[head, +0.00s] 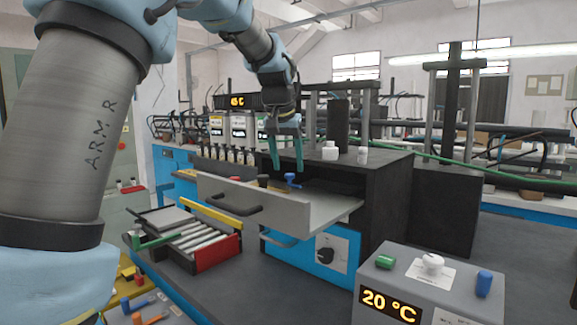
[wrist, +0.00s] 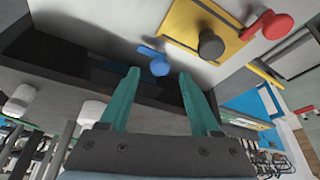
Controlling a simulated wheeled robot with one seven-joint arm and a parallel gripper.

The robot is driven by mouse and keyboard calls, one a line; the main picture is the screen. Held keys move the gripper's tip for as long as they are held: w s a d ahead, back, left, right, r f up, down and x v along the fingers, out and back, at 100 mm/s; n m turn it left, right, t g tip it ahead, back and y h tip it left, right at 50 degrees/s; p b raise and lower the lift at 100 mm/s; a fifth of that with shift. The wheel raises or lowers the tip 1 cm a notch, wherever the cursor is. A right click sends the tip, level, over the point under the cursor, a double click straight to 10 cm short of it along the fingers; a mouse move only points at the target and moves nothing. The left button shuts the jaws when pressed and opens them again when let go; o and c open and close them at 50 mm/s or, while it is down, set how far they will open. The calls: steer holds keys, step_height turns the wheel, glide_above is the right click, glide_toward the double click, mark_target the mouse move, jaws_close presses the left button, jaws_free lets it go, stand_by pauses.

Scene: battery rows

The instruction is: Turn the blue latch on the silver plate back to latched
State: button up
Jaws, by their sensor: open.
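The silver plate (head: 325,214) is the grey, tray-like front of the black box. It also shows in the wrist view (wrist: 108,18). The blue latch (head: 292,179) stands on it, with a round knob and a short arm. In the wrist view the blue latch (wrist: 159,67) shows its arm pointing to the upper left. My gripper (head: 288,167) has two teal fingers pointing down, just above and slightly behind the latch. In the wrist view the gripper (wrist: 158,74) is open and empty, with the latch knob appearing between its fingertips. I cannot tell whether they touch.
Beside the latch are a black knob (wrist: 210,43) on a yellow plate (wrist: 185,22) and a red knob (wrist: 277,25). The black box (head: 385,185) carries white bottles (head: 329,151). A grey "20 °C" unit (head: 450,290) stands at front right. A roller tray (head: 195,235) lies left.

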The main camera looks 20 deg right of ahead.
steer(key=shift+x, duration=1.05)
jaws_close()
